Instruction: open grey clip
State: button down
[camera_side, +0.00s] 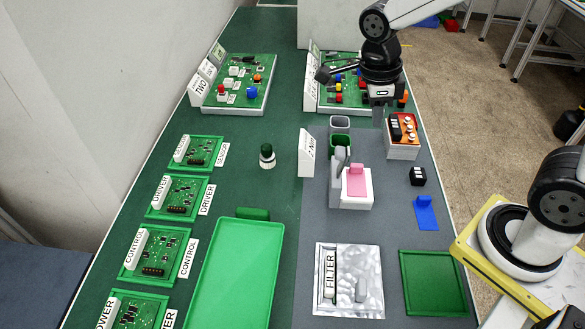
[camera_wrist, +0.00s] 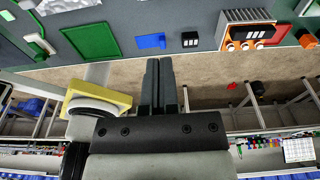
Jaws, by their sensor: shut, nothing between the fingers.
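No part is plainly marked as the grey clip. I cannot tell whether either is the clip. My gripper (camera_side: 378,117) is above the back of the grey mat, left of the orange device (camera_side: 400,127), apart from both grey pieces. In the wrist view my gripper (camera_wrist: 158,65) has its fingers together with nothing between them.
A grey cup (camera_side: 340,122) and a green cup (camera_side: 342,140) stand near my gripper. A black block (camera_side: 417,176), blue piece (camera_side: 426,213) and green square (camera_side: 433,282) lie along the right. A green tray (camera_side: 235,280) and several circuit boards lie left.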

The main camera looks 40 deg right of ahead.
aim_at(345, 151)
jog(key=shift+f, duration=0.1)
notch_tip(345, 151, down, 9)
jog(key=w+a, duration=0.2)
dwell(1.0)
dwell(0.4)
jog(key=shift+w+a+r, duration=0.2)
jog(key=shift+w+a, duration=0.25)
jog(key=shift+w+a+r, duration=0.2)
jog(key=shift+w+a, duration=0.25)
jog(key=shift+s+d, duration=0.1)
jog(key=shift+d, duration=0.05)
jog(key=shift+s+d+f, duration=0.3)
jog(key=shift+s+d, duration=0.1)
jog(key=shift+s, duration=0.05)
